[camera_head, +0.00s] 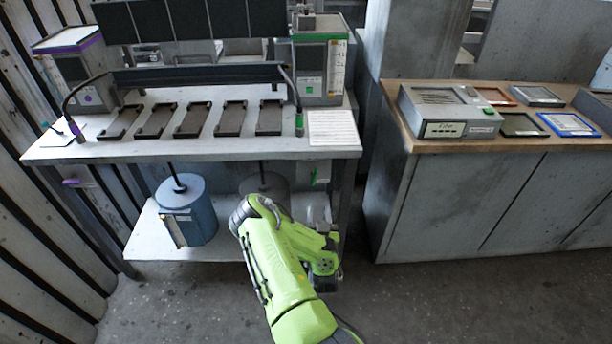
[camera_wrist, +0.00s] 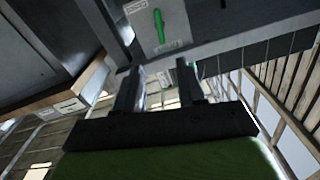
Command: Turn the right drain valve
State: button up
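The right drain valve (camera_head: 320,176) is a small green handle below the right front edge of the workbench. In the wrist view the green handle (camera_wrist: 158,26) stands out lengthwise against a light grey plate, beyond my fingertips. My gripper (camera_wrist: 158,78) is open, with two dark fingers apart and nothing between them. The handle lies ahead of the gap between the fingers and does not appear to be touched. In the head view my green arm reaches toward the space under the bench's right side, and the fingers are hard to make out there.
The workbench (camera_head: 220,150) carries several dark trays and a green-marked unit (camera_head: 320,70). A blue canister (camera_head: 187,212) stands on its lower shelf, with a darker one partly behind my arm. A purple handle (camera_head: 75,182) is at the left. A cabinet (camera_head: 470,200) stands right, across clear floor.

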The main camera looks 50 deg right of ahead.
jog(key=b, duration=0.4)
send_near(315, 177)
jog(key=x, duration=0.4)
jog(key=p+x, duration=0.1)
jog(key=x, duration=0.1)
jog(key=shift+w+d+r, duration=0.15)
jog(key=shift+d, duration=0.25)
jog(key=shift+x, duration=1.4)
jog(key=shift+w+a, duration=0.1)
grip_shut()
